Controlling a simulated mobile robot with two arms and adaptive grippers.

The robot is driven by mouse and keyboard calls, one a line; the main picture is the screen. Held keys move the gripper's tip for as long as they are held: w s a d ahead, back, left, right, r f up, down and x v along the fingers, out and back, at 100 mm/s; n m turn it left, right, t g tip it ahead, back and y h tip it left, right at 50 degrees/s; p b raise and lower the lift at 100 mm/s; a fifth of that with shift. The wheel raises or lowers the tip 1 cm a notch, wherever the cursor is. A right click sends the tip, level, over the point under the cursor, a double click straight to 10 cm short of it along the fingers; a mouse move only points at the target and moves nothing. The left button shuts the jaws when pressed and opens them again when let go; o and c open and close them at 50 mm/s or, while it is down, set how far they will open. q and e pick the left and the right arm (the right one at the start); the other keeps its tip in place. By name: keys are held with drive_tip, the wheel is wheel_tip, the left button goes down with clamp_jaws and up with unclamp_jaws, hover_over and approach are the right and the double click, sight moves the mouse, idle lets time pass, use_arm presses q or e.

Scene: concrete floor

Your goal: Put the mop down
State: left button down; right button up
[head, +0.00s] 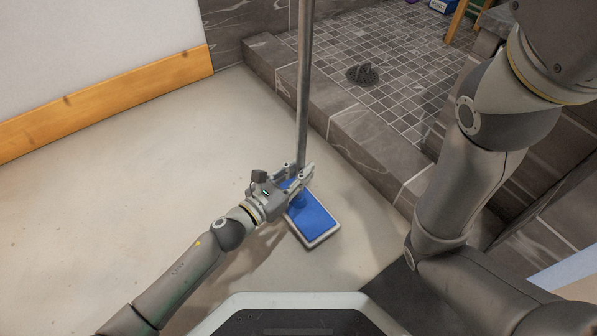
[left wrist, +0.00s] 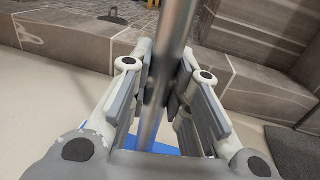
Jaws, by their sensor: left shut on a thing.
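The mop has a grey metal pole (head: 304,85) and a flat blue head (head: 313,217) with a pale rim. The pole stands nearly upright in the head view and runs out of the top of the picture. The mop head is low, over or on the concrete floor; I cannot tell if it touches. My left gripper (head: 301,176) is shut around the pole above the mop head. In the left wrist view the pole (left wrist: 167,60) passes between the fingers, with a bit of blue head (left wrist: 160,147) below. My right arm shows at the right, its gripper out of view.
A dark stone curb (head: 345,140) borders a tiled shower floor with a drain (head: 362,74). A wooden baseboard (head: 110,101) runs along the white wall at left. A wooden-legged stool (head: 457,20) stands at the top right. The concrete floor at left is clear.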

use_arm(q)
drive_tip(key=shift+r, duration=0.15)
drive_tip(key=shift+f, duration=0.25)
drive_tip(key=c, duration=1.3)
unclamp_jaws()
drive_tip(key=shift+c, duration=0.2)
drive_tip(key=shift+r, duration=0.2)
drive_tip(key=shift+s+a, duration=0.25)
drive_tip(key=p+v, duration=0.4)
drive_tip(key=v, duration=0.7)
